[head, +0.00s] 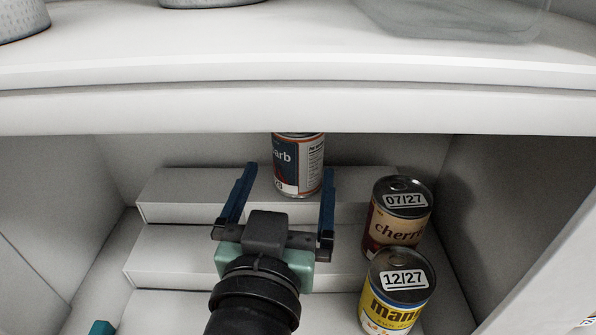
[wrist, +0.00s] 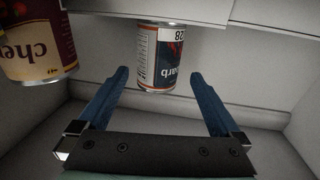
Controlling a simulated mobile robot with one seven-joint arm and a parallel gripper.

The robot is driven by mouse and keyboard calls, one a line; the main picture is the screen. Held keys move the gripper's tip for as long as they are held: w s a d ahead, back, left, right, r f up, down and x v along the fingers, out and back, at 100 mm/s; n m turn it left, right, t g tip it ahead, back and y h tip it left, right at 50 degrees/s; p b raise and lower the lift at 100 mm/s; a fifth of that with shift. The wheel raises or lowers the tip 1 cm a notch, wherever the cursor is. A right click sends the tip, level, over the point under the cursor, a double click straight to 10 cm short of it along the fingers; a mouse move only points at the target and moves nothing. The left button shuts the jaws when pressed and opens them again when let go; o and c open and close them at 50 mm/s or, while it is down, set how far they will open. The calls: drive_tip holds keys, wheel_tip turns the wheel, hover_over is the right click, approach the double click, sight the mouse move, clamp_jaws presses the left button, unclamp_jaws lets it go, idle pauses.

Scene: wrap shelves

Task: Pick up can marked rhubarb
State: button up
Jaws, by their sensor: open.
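The can whose label ends in "arb" (head: 298,165) stands on the top step at the back of the lower compartment; its upper end is hidden by the shelf edge in the head view. Its label is dark blue, white and red. It also shows in the wrist view (wrist: 160,58), seen between and beyond the fingers. My gripper (head: 290,172) is open, with one blue finger on each side of the can in the head view. In the wrist view the gripper (wrist: 157,75) is empty, and the can sits a little ahead of the fingertips. I see no contact.
A can marked "cherr" (head: 397,217) and a yellow "man" can (head: 395,292) stand on lower steps at the right. The white upper shelf (head: 300,108) hangs over the can. The left part of the white steps (head: 165,248) is clear.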

sight(298, 144)
drive_tip(key=shift+w+d+p, duration=0.15)
drive_tip(key=shift+w+p, duration=0.3)
drive_tip(key=shift+w, duration=0.65)
drive_tip(key=w, duration=0.2)
drive_tip(key=w+d, duration=0.1)
drive_tip(key=w, duration=0.2)
drive_tip(key=shift+w, duration=0.35)
drive_tip(key=shift+r, duration=0.1)
drive_tip(key=c, duration=1.5)
